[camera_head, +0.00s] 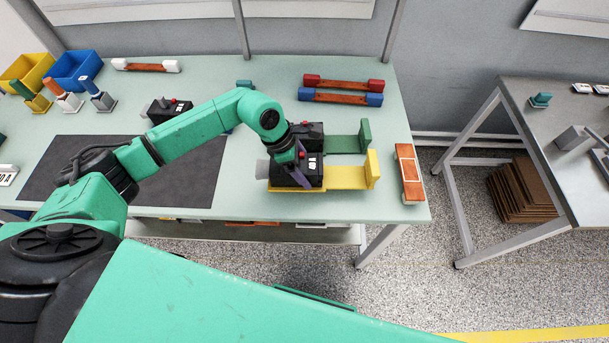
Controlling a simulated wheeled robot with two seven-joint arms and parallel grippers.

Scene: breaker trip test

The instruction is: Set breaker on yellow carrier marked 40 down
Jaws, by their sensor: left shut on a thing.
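My left gripper (298,163) is shut on a black breaker (311,171) with a red part and a white label. The breaker is at the left end of the yellow carrier (345,178), on or just above it; I cannot tell whether it touches. The carrier's upright yellow end stands at its right, and no mark 40 is readable. The gripper and wrist hide part of the breaker. My right gripper is not in view.
Just behind, a green carrier (345,144) has another black breaker (312,129) at its left end. A third black breaker (168,108) stands by the dark mat (60,165). An orange-and-white bar (409,174) lies at the right table edge. Blue (73,70) and yellow (27,72) bins stand back left.

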